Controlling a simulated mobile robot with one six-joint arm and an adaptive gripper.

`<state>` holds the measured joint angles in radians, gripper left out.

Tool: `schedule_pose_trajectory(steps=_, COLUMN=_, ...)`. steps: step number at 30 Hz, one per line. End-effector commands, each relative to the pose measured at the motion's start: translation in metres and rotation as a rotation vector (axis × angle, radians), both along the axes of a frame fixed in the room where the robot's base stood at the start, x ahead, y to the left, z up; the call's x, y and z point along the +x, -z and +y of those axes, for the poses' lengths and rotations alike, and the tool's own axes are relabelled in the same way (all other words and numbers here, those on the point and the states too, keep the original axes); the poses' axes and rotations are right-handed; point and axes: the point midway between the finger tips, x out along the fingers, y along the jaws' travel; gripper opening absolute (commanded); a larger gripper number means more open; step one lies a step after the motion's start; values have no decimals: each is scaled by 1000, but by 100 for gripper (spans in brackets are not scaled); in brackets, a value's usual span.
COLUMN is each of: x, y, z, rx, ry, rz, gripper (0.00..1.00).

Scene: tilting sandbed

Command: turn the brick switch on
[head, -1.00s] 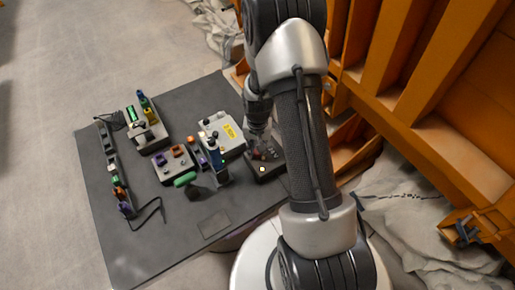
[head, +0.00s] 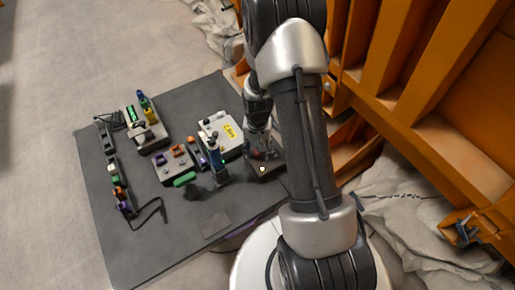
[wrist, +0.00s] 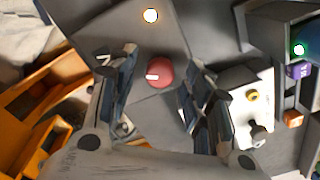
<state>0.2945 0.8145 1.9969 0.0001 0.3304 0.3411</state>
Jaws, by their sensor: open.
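A brick-red round knob (wrist: 160,73) with a white pointer mark sits on top of a dark grey box (wrist: 203,30). In the wrist view its pointer points left. My gripper (wrist: 157,82) is open, with one finger on each side of the knob; I cannot tell whether either touches it. In the head view my gripper (head: 261,148) is down over the dark box (head: 268,172) and largely hides the knob. A lit warm-white lamp (wrist: 151,15) is on the same box, and it also shows in the head view (head: 262,169).
A blue-topped post (head: 215,157), a green cylinder (head: 184,180) and other small devices stand further left on the dark table (head: 150,250). Orange beams (head: 400,90) rise at the right.

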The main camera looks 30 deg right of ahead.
Motion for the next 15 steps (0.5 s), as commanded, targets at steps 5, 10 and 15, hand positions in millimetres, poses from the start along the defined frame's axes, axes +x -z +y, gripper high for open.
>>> schedule_pose_trajectory(steps=5, x=1, y=-3, z=0, rx=0, ry=0, rz=-2, gripper=46)
schedule_pose_trajectory(steps=10, x=2, y=-26, z=-1, rx=-2, ry=0, rz=-6, gripper=46)
schedule_pose_trajectory(steps=15, x=1, y=-64, z=0, rx=-2, ry=0, rz=-6, gripper=46)
